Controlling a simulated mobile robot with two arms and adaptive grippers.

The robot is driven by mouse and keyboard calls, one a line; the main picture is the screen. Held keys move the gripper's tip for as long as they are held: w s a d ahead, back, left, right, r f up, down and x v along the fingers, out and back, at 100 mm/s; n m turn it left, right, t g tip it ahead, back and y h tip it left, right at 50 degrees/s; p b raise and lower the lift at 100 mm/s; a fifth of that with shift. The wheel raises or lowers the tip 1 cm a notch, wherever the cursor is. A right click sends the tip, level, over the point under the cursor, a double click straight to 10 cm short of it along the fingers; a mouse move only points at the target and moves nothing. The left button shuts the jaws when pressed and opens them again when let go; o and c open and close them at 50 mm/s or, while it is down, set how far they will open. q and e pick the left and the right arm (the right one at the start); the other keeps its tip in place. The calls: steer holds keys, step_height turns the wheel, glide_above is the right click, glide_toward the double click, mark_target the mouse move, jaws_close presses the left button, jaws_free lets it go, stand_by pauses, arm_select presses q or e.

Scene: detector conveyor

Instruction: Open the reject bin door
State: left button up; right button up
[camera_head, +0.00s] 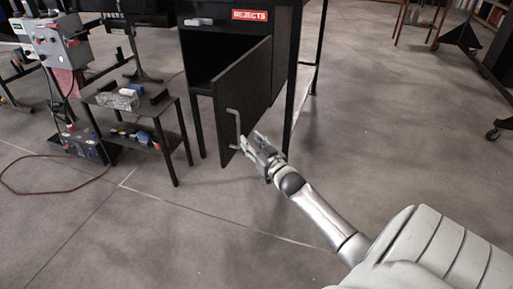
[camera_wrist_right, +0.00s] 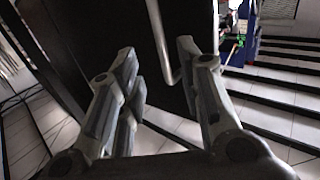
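The reject bin door (camera_head: 244,92) is a dark panel that stands ajar, swung out from the dark cabinet (camera_head: 200,54) under the red REJECTS sign (camera_head: 249,15). Its grey bar handle (camera_head: 236,128) is upright near the door's free edge. My right gripper (camera_head: 251,141) is just right of the handle's lower part. In the right wrist view the gripper (camera_wrist_right: 160,80) has its fingers apart, and the handle (camera_wrist_right: 161,42) runs down between them near the right finger. I cannot tell whether they touch. My left gripper is not in view.
A low dark table (camera_head: 145,108) with small items stands left of the cabinet. A grey control box (camera_head: 60,42) is at the far left, with a red cable (camera_head: 60,190) on the floor. The floor in front and to the right is clear.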

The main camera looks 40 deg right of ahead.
steer(key=shift+s+a, duration=0.15)
steer(key=shift+s, duration=0.55)
steer(key=shift+s+a, duration=0.1)
steer(key=shift+s, duration=0.55)
